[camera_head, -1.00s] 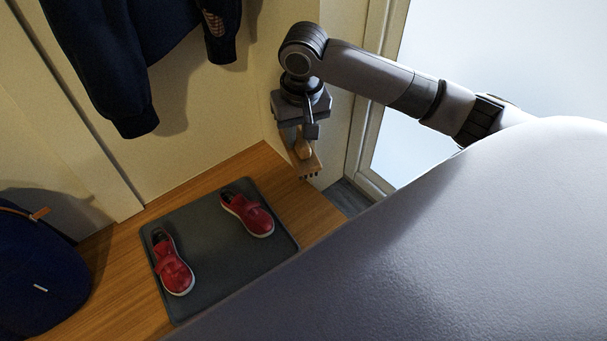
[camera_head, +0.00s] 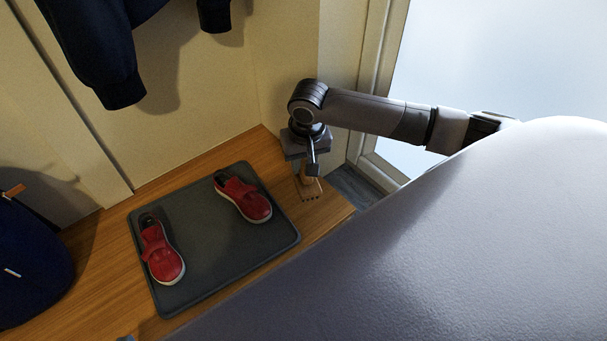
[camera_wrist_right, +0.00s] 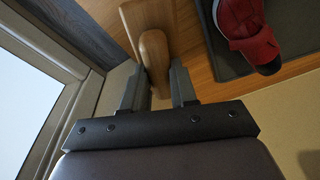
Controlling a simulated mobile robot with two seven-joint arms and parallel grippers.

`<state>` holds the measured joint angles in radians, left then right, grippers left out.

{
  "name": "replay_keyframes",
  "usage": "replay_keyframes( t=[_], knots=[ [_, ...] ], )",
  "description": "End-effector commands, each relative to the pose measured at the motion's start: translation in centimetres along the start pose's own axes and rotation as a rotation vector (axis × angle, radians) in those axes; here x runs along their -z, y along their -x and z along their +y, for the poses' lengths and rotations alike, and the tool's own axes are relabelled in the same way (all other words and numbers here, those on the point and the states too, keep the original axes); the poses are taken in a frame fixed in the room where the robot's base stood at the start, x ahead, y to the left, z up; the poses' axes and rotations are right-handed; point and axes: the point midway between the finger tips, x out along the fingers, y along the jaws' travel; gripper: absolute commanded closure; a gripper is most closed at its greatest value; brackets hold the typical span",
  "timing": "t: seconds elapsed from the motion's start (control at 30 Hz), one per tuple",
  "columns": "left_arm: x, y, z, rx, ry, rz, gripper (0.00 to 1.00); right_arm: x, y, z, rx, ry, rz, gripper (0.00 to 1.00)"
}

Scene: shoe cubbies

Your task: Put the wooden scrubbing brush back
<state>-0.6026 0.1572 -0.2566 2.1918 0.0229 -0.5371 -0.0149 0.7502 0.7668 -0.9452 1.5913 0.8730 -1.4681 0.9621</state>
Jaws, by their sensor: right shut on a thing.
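The wooden scrubbing brush (camera_head: 308,188) is at the right end of the wooden bench top, beside the dark mat. My right gripper (camera_head: 306,172) is above it, pointing down and shut on its handle. In the right wrist view the brush's rounded wooden handle (camera_wrist_right: 154,52) stands between the two fingers of the gripper (camera_wrist_right: 160,82). The brush is at or just above the bench top; I cannot tell whether it touches. Its bristle side is mostly hidden. My left gripper is not in view.
Two red shoes (camera_head: 243,198) (camera_head: 161,250) rest on the dark mat (camera_head: 205,255) on the wooden bench (camera_head: 95,262). A navy bag (camera_head: 30,265) stands at the left and a dark jacket (camera_head: 95,50) hangs on the wall. A door frame (camera_head: 375,90) is close behind my right arm.

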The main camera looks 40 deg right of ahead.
Motion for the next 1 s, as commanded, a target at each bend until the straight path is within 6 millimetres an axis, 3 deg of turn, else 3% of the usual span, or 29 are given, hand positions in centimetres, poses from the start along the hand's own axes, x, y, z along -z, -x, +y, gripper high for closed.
replay_keyframes(
  t=[0.33, 0.8, 0.83, 0.87, 0.9, 1.0],
  knots=[
    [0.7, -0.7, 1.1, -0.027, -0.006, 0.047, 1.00, -0.9, -5.3, 0.0, -0.002, 0.000, -0.001, 1.00],
    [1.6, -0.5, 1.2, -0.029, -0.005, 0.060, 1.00, -1.1, -5.9, 0.0, -0.001, 0.000, -0.001, 1.00],
    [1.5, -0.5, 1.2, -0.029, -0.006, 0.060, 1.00, -1.1, -5.9, 0.0, -0.001, 0.000, 0.000, 0.63],
    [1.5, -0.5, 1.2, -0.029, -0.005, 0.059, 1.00, -1.1, -5.9, 0.0, -0.001, 0.000, 0.000, 0.53],
    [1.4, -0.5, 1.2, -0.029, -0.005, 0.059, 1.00, -1.1, -5.9, 0.0, -0.001, 0.000, 0.000, 0.47],
    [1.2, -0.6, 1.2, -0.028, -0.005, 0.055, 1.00, -1.1, -5.9, 0.0, -0.001, 0.000, 0.000, 0.47]
  ],
)
